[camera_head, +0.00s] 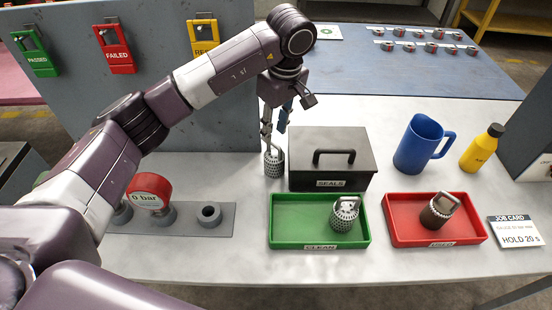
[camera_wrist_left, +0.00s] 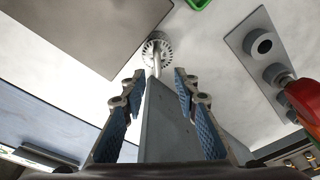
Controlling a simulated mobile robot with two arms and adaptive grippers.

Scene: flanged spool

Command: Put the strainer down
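A grey perforated strainer (camera_head: 273,163) with an upright handle is just left of the black SEALS box and appears to rest on the white bench. In the left wrist view the strainer (camera_wrist_left: 157,52) lies beyond the fingertips, its handle pointing back toward them. My left gripper (camera_head: 276,122) is above it, pointing down. In the left wrist view its fingers (camera_wrist_left: 160,75) are spread, with a visible gap to the handle. A second grey strainer (camera_head: 345,216) is in the green CLEAN tray (camera_head: 290,242). My right gripper is out of view.
The black SEALS box (camera_head: 360,178) stands close to the right of the gripper. A grey panel (camera_head: 235,125) with tags stands behind. A blue jug (camera_head: 418,148), yellow bottle (camera_head: 481,150) and job card (camera_head: 517,231) are right. A fixture with a red gauge (camera_head: 150,188) is left.

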